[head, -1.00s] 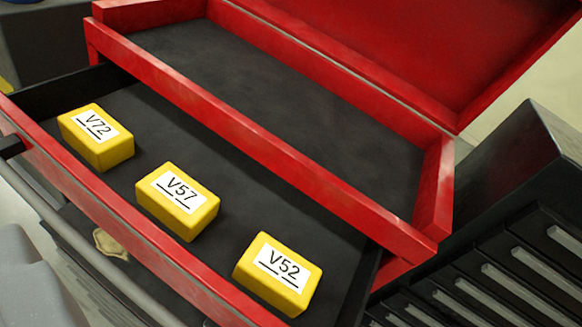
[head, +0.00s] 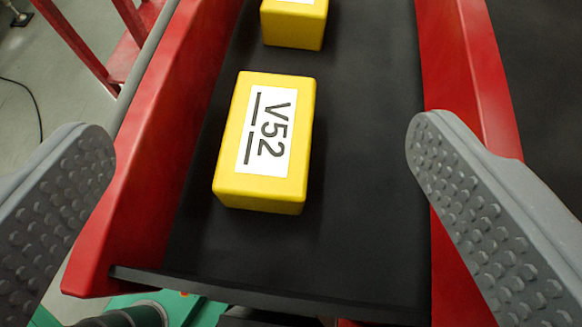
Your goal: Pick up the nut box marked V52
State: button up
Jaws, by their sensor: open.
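The nut box marked V52 (head: 230,170) is a yellow block with a white label on its top. It lies on the black floor of the open red drawer (head: 365,240), with its label turned sideways in the picture. My gripper (head: 262,150) is open, with one grey studded finger at the left edge and the other at the right. The box shows between the two fingers, farther off than they are, and neither finger touches it. Nothing hides the box.
Another yellow box (head: 292,35) lies behind it, cut off by the top edge; its marking is not readable. The drawer's red side walls (head: 150,175) run along both sides. Bare black floor lies to the right of the V52 box.

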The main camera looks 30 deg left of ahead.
send_near(268, 134)
jog(key=shift+w+a+f, duration=0.15)
jog(key=shift+w+a, duration=0.2)
jog(key=shift+w, duration=0.15)
jog(key=shift+p+x, duration=0.4)
jog(key=shift+x, duration=0.45)
jog(key=shift+p+x, duration=0.55)
jog(key=shift+x, duration=2.6)
jog(key=shift+s+d+f, duration=0.1)
jog(key=c, duration=1.4)
